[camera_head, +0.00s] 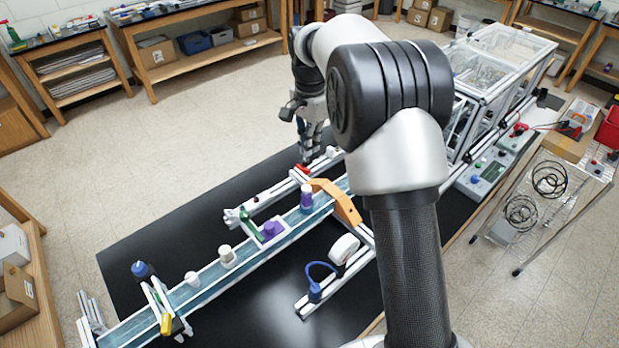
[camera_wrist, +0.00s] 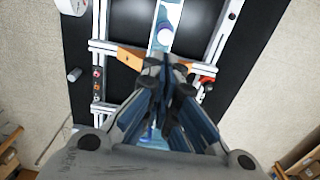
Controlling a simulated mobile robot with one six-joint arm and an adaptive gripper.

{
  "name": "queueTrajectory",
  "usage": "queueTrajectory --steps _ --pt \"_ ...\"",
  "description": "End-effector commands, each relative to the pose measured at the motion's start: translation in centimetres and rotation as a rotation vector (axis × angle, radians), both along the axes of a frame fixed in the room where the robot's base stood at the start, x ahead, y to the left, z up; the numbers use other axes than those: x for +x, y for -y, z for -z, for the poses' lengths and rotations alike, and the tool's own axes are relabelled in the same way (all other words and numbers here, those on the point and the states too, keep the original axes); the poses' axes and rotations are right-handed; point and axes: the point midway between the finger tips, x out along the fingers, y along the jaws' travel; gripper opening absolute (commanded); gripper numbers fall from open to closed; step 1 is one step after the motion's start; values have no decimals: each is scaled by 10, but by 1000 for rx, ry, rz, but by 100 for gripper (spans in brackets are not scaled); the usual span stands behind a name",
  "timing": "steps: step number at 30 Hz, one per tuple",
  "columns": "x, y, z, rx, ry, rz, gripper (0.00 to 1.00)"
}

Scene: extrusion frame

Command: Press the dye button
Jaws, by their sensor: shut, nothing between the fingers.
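My gripper (camera_head: 312,155) hangs fingers-down over the far rail beside the conveyor, next to a red part (camera_head: 303,169). In the wrist view my gripper (camera_wrist: 168,90) is shut and empty, its fingertips over the frame, with the red part (camera_wrist: 207,80) just to their right. No button is legibly marked as dye. A control panel (camera_head: 488,172) with green and other coloured knobs stands right of my arm. Small red and other coloured knobs (camera_wrist: 97,73) sit on the left rail in the wrist view. I cannot tell which is the dye button, nor whether the gripper touches anything.
The conveyor (camera_head: 195,295) carries white containers (camera_head: 228,256) and a purple-labelled bottle (camera_head: 306,198). An orange arch (camera_head: 340,202) spans it. A white reel (camera_head: 343,249) and blue cable (camera_head: 318,270) stand in front. The black tabletop (camera_head: 180,232) is bare at the left. A clear enclosure (camera_head: 500,60) stands behind.

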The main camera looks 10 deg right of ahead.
Motion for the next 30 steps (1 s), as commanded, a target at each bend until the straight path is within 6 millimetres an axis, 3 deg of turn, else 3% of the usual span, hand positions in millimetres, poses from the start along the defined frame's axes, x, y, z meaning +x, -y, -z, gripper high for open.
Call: queueTrajectory --steps 11,24,30 --pt "-1 0 10 0 -2 -2 0" --pt "-2 0 97 0 -4 -2 0" --pt "-1 0 127 0 -2 -2 0"
